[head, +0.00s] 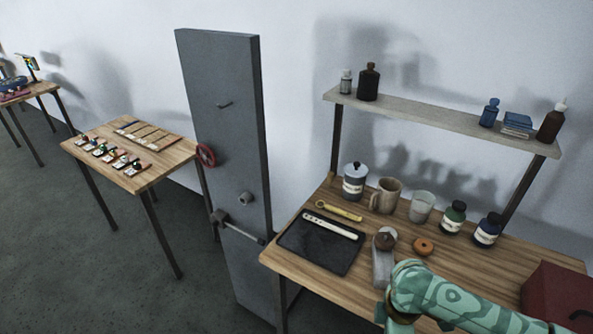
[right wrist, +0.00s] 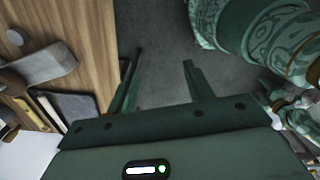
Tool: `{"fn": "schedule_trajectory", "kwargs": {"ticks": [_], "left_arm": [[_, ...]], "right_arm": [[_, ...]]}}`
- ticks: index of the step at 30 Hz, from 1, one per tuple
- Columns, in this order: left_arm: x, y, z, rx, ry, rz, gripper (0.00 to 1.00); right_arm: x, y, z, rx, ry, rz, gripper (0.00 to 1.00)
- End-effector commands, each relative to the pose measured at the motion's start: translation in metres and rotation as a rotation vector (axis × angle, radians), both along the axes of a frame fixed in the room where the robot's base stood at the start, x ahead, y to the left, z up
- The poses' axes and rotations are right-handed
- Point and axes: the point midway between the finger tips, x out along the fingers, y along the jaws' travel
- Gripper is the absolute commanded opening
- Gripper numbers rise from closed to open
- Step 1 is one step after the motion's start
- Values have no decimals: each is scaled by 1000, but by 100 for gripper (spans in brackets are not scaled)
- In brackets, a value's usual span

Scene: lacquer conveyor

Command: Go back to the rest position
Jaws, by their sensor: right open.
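My right gripper (right wrist: 162,70) is open in the right wrist view, with its two dark green fingers apart. Nothing is between them, and bare grey floor shows behind. The wooden workbench (right wrist: 92,30) is to the left of the fingers in that view. In the head view, my green right arm comes in at the lower right, in front of the workbench (head: 300,262). The gripper itself does not show there. My left gripper is in neither view.
The bench holds a black tray (head: 300,250), jars, a mug (head: 386,195) and a red box (head: 556,298). A shelf (head: 440,119) with bottles stands above it. A grey panel (head: 228,140) stands at its left. Open floor (head: 90,270) lies at the lower left.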

Motion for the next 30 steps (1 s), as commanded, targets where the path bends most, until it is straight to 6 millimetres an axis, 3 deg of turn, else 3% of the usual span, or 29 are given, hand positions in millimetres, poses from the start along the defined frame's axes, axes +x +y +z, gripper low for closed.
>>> {"fn": "schedule_trajectory", "kwargs": {"ticks": [6,11,14,20,23,26,27,30], "left_arm": [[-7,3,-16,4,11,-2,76],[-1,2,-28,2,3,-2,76],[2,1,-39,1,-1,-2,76],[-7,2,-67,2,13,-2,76],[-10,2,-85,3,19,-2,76],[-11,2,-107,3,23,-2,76],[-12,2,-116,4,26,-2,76],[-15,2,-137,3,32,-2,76]], "right_arm": [[8,3,-39,43,-26,-115,52],[14,4,-74,76,-50,-219,52],[17,2,-104,99,-69,-302,52],[8,-11,-190,134,-112,-515,52],[-11,-23,-245,139,-130,-634,52],[-50,-38,-313,126,-140,-760,52],[-74,-44,-342,115,-139,-808,52],[-140,-56,-404,84,-132,-908,52]]}}
